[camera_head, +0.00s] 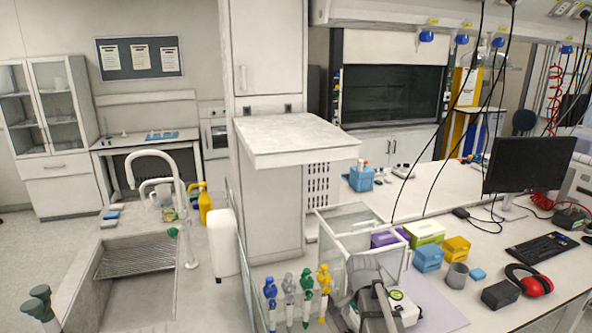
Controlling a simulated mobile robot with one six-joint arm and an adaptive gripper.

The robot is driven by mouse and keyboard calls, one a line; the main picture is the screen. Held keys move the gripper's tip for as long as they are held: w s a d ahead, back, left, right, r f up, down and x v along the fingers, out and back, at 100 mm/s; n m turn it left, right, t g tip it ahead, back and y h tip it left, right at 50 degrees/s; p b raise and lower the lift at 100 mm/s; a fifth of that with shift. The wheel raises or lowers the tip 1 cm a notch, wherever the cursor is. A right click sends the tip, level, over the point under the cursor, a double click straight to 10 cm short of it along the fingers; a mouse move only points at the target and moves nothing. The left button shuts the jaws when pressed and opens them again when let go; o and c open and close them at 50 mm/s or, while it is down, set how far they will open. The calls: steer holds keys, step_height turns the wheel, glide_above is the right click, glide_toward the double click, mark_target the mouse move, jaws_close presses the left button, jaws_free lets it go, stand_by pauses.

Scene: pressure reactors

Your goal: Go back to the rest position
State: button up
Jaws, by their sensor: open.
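I cannot make out my gripper or my arm in the head view, so what the gripper is near or holds is not shown. The task names no object. The view looks over a lab with a sink (128,296) at the left front and a long white bench (440,284) at the right. No pressure reactor can be made out.
A tall white cabinet (268,50) and a jutting white shelf (295,136) stand mid-view. Coloured pipettes (307,298), a clear box (345,240) and a grey-and-white device (397,300) crowd the near bench. Black cables (436,133) hang over the right side. A monitor (528,163) stands there.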

steer(key=s+n, duration=1)
steer(key=shift+s+a+f+b, duration=0.2)
steer(key=shift+f+b, duration=0.2)
steer(key=shift+f, duration=0.05)
steer(key=shift+w, duration=0.15)
